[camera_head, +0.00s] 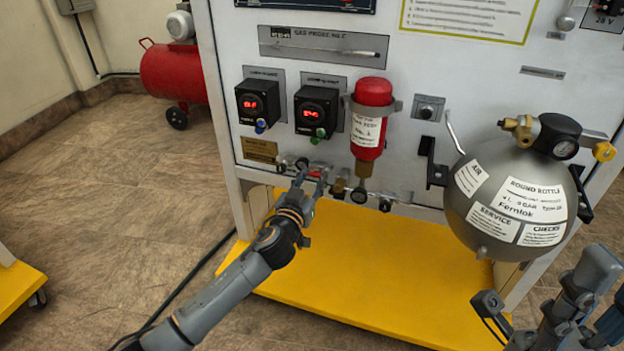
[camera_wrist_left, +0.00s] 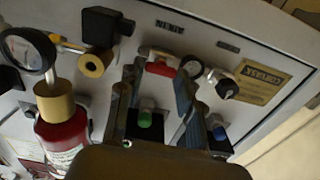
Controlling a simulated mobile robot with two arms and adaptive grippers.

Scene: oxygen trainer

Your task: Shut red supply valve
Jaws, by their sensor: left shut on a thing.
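The red supply valve handle (camera_wrist_left: 160,68) shows in the left wrist view as a short red lever on a pipe at the panel. My left gripper (camera_wrist_left: 160,76) is shut on it, with one finger at each side. In the head view my left gripper (camera_head: 309,178) reaches the pipe fittings low on the panel, below the two digital displays, and hides most of the handle. Grey parts of my right arm and gripper (camera_head: 580,295) show at the bottom right, away from the panel fittings; their jaw state is unclear.
A red cylinder (camera_head: 370,125) hangs right of the displays, with a gauge below it. A round grey bottle (camera_head: 510,200) is mounted further right. A yellow base plate (camera_head: 370,285) extends below the panel. A red compressor tank (camera_head: 172,75) stands behind left. Floor at left is mostly clear.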

